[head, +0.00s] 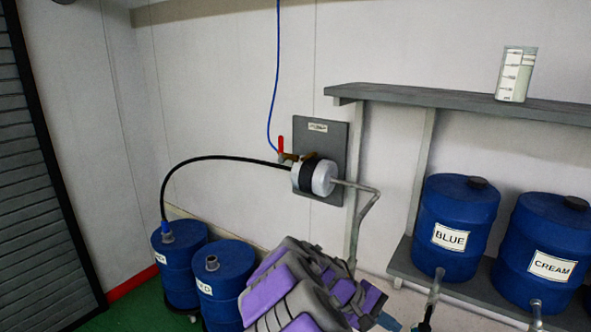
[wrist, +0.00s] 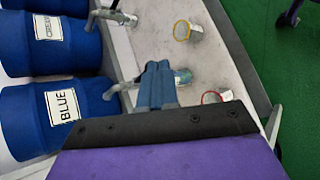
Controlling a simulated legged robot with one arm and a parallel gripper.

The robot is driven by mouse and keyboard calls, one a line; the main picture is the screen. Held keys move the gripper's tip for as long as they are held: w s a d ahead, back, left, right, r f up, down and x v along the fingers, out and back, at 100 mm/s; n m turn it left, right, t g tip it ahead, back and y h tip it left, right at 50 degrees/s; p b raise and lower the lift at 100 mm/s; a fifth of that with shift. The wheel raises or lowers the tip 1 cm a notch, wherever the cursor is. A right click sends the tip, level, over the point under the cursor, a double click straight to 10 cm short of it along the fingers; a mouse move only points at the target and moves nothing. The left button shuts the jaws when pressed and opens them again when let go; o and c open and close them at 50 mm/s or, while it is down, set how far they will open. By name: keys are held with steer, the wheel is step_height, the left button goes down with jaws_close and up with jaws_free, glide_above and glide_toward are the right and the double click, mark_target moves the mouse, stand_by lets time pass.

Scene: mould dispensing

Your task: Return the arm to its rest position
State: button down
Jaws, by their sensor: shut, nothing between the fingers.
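My gripper (wrist: 158,68) shows in the wrist view as two blue fingers pressed together, shut with nothing between them. In the head view my purple and grey arm is at the bottom centre, and the blue tip of my gripper (head: 389,322) shows at the lower edge, left of a drum tap. In the wrist view the fingers appear in front of a metal tap or fitting, with the drum labelled BLUE (wrist: 48,116) to the left; I cannot tell the gap.
A wall pump (head: 314,176) has a hose to floor drums (head: 180,262). Ringed cups (wrist: 182,31) sit on a pale surface.

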steer(key=s+d+r+m+g+y, duration=0.1)
steer(key=s+d+r+m+y, duration=0.15)
steer(key=s, duration=0.45)
steer(key=s+d+r+m+y, duration=0.1)
steer(key=s+r+m+y, duration=0.15)
steer(key=s, duration=0.45)
steer(key=s+a+f+y, duration=0.1)
steer(key=s+a+y, duration=0.1)
steer(key=s+a, duration=0.3)
steer(key=s+a+f+y, duration=0.1)
steer(key=s+a+y, duration=0.2)
steer(key=s, duration=1)
steer(key=a, duration=0.2)
steer(key=shift+a+f+t, duration=0.15)
steer(key=shift+a+t, duration=0.15)
